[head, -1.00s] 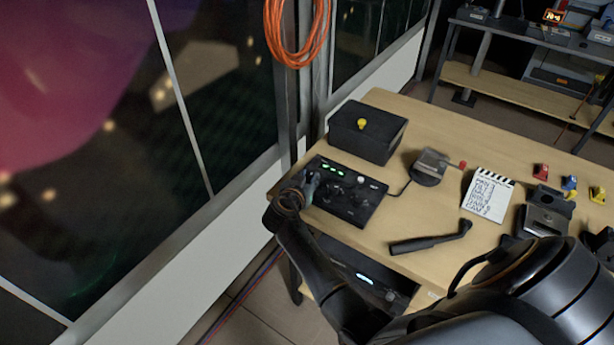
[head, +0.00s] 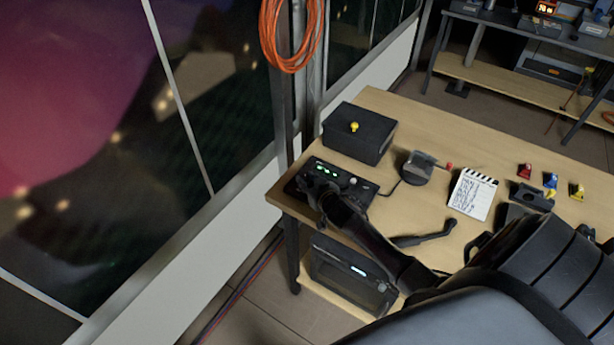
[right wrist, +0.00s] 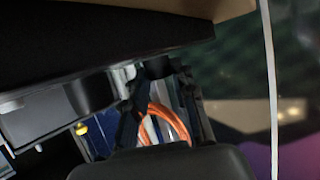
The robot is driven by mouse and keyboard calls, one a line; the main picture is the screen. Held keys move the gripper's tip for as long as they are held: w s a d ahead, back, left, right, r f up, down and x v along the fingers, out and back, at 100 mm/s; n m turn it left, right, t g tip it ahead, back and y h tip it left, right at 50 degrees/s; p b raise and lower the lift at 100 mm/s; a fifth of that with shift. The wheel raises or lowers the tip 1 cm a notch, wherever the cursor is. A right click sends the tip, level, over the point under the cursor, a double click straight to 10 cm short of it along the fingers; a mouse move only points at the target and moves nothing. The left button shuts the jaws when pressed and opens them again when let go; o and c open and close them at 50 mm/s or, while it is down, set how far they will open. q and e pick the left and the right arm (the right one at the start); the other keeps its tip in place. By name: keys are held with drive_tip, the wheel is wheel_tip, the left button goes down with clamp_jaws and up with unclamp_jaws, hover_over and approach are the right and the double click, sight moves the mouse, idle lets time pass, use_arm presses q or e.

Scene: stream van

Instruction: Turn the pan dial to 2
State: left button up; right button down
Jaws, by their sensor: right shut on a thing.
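The black control box (head: 350,187) with green lights lies at the table's left corner in the head view. My right gripper (head: 318,189) is over its front left part, shut on a small dark dial that the fingers mostly hide. In the right wrist view my right gripper's fingers (right wrist: 157,75) meet at a dark knob-like part below a dark surface. I cannot read the dial's label or its setting. The clapper-style note card (head: 473,194) with handwritten lines lies on the table. My left gripper is not in view.
A black box (head: 358,138) with a yellow knob stands behind the control box. A grey device (head: 418,168) is to the right, and a dark handle (head: 425,238) lies in front. Red, blue and yellow pieces (head: 550,181) sit farther right. A window wall is at left.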

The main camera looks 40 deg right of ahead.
drive_tip(key=shift+r+y, duration=0.1)
drive_tip(key=shift+y, duration=0.2)
drive_tip(key=c, duration=1.2)
unclamp_jaws()
drive_tip(key=shift+o, duration=0.6)
drive_tip(key=shift+w, duration=0.1)
drive_tip(key=v, duration=1.2)
